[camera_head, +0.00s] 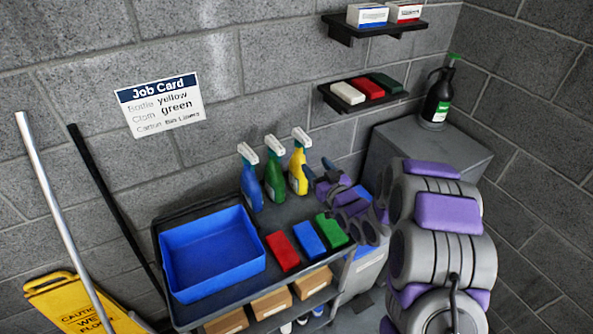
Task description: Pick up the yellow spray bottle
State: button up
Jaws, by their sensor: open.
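The yellow spray bottle (298,171) stands upright on the cart's top shelf against the wall, with a white spray head. It is the rightmost of three spray bottles. My gripper (318,168) is open and empty, just to the right of the yellow bottle. Its fingers point up and left in the picture. The picture does not clearly show whether a finger touches the bottle. The bottle's front is mostly visible.
A green bottle (275,178) and a blue bottle (250,184) stand left of the yellow one. The cart (290,215) also carries a blue bin (212,250) and red, blue and green cloths. A grey cabinet (435,145) stands right, behind my arm. A Job Card (161,104) hangs above.

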aim_at(301, 142)
jog(key=x, duration=0.7)
jog(key=shift+w+d+b, duration=0.15)
jog(key=shift+w+b, duration=0.25)
jog(key=shift+w, duration=0.2)
jog(key=shift+w+a, duration=0.35)
jog(key=shift+a, duration=0.2)
jog(key=w, duration=0.1)
jog(key=w+b, duration=0.1)
jog(key=w, duration=0.1)
jog(key=shift+w+r, duration=0.1)
jog(key=shift+r, duration=0.3)
jog(key=shift+w+a, duration=0.1)
jog(key=shift+w, duration=0.05)
jog(key=shift+a+f, duration=0.1)
jog(key=shift+a, duration=0.8)
jog(key=shift+c, duration=1.2)
jog(key=shift+d, duration=0.75)
jog(key=c, duration=0.6)
jog(key=shift+a, duration=0.1)
jog(key=c, duration=0.3)
jog(key=shift+a, duration=0.45)
grip_shut()
jog(key=shift+d, duration=0.1)
jog(key=shift+d, duration=0.15)
